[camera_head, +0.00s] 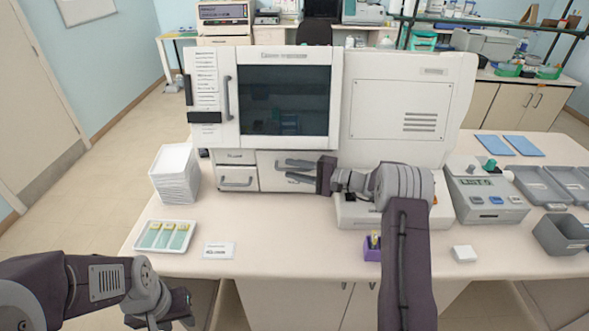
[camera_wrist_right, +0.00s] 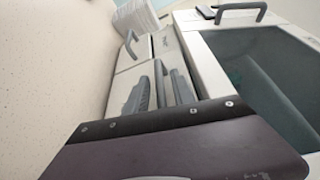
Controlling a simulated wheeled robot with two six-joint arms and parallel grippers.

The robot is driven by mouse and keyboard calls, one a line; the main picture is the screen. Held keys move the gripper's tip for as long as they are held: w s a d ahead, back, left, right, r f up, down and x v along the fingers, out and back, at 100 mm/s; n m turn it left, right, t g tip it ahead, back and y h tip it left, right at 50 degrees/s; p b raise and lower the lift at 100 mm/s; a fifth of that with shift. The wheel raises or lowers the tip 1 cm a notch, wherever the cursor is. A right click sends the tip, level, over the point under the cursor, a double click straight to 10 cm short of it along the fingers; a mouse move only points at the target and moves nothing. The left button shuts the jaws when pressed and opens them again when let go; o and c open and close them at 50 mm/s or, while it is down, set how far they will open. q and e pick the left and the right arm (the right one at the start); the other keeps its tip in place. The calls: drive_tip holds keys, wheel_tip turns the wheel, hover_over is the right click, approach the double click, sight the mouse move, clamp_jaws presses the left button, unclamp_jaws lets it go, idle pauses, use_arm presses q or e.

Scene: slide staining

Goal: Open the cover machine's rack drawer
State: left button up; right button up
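The cover machine (camera_head: 237,142) is a white cabinet with a dark window on the table's left half. Below its door are a narrow drawer column at left, with a lower drawer (camera_head: 238,184), and a wider rack drawer front (camera_head: 268,183) to the right. My right gripper (camera_head: 288,170) is at the wide front, its two grey fingers apart and pointing left. The drawers look closed. My left gripper (camera_head: 165,310) is low at the front left, its fingers not clear.
A stack of white trays (camera_head: 175,174) stands left of the machine. A slide tray (camera_head: 165,236) and a label card (camera_head: 219,250) lie in front. A purple holder (camera_head: 372,249) is near my right arm. Table before the drawers is mostly clear.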

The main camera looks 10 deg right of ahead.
clamp_jaws()
idle(1.2)
